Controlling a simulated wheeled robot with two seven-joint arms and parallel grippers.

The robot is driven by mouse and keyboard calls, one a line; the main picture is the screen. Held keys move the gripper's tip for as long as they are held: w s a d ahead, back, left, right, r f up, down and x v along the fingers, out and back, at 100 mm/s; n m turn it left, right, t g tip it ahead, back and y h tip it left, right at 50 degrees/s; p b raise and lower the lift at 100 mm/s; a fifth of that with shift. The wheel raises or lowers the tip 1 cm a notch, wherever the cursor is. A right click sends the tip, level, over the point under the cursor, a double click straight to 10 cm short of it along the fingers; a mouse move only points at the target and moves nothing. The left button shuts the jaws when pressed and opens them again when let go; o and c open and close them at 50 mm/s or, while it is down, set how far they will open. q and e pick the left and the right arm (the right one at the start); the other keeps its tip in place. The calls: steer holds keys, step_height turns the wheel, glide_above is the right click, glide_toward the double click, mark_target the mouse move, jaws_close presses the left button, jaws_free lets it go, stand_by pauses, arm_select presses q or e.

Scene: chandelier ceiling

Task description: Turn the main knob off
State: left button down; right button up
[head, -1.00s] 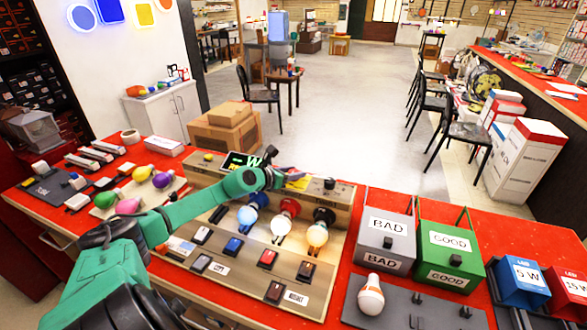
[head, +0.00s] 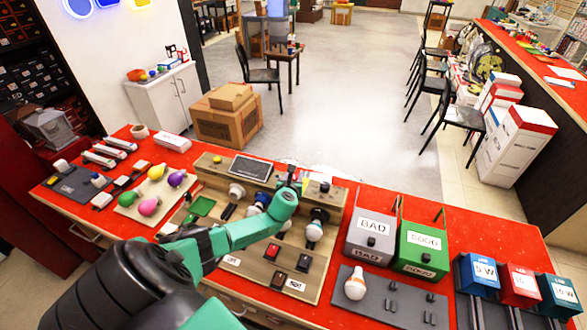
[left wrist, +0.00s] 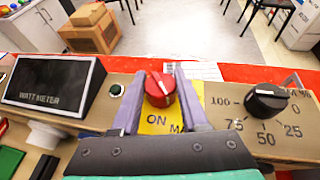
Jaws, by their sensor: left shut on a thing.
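The main knob is a red knob (left wrist: 160,90) with a pale mark, on a yellow plate (left wrist: 158,122) reading "ON"; the rest of the lettering is partly covered. My left gripper (left wrist: 159,72) has one purple-grey finger on each side of the knob and is shut on it. In the head view my left gripper (head: 291,180) is at the back of the wooden test board (head: 318,285), and it hides the knob. The watt meter (head: 250,167) has a dark screen. The bulbs, such as the white one (head: 313,231), look unlit. My right gripper is not in view.
A black dial (left wrist: 267,99) with a percent scale sits right of the red knob. A small dark button (left wrist: 116,90) is on its left. Grey BAD (head: 369,230) and green GOOD (head: 423,245) boxes stand right of the board.

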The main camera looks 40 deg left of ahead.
arm_select(q)
steer(key=shift+w+d+n+g+y, duration=0.15)
steer(key=shift+n+g+y, duration=0.45)
steer(key=shift+n+y, duration=0.35)
steer(key=shift+f+n+g+y+b, duration=0.1)
steer(key=shift+n+g+y+b, duration=0.55)
steer(key=shift+n+g, duration=0.25)
steer(key=n+g+y+b, duration=0.1)
steer(key=n+g+b, duration=0.2)
steer(key=b, duration=0.3)
steer(key=n+g+y+b, duration=0.2)
steer(key=n+g+b, duration=0.2)
steer(key=b, duration=0.2)
steer(key=shift+f, duration=0.15)
steer(key=shift+r+n+g+b, duration=0.3)
steer(key=shift+r+n+b, duration=0.05)
steer(key=shift+b, duration=0.45)
steer(key=shift+r, duration=0.1)
steer(key=shift+c, duration=2.3)
jaws_free()
steer(key=shift+a, duration=0.2)
steer(key=shift+o, duration=0.2)
